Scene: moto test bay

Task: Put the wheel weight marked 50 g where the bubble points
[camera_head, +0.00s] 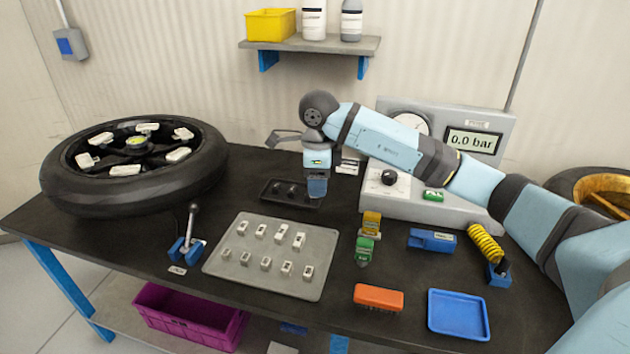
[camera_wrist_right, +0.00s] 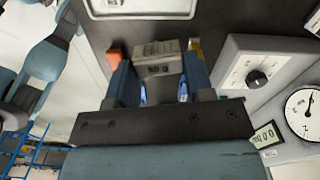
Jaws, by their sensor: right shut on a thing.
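In the right wrist view, a grey wheel weight (camera_wrist_right: 158,60) marked 50 g sits between the blue fingers of my right gripper (camera_wrist_right: 160,88), which is shut on it. In the head view my right gripper (camera_head: 317,190) hangs over the bench by a small black tray, and the weight cannot be made out there. The wheel (camera_head: 70,192) lies flat at the left, with several white labelled blocks around its spokes. A yellow-green bubble level (camera_head: 137,142) sits at its hub; which way the bubble points is too small to tell. My left gripper is not in view.
A grey tray (camera_head: 225,262) holds several weights. The black tray (camera_head: 270,200) holds dark pieces. A lever tool (camera_head: 188,245) stands between wheel and grey tray. The gauge unit (camera_head: 400,200) is behind my right arm. An orange brush (camera_head: 378,297) and blue tray (camera_head: 458,333) lie front right.

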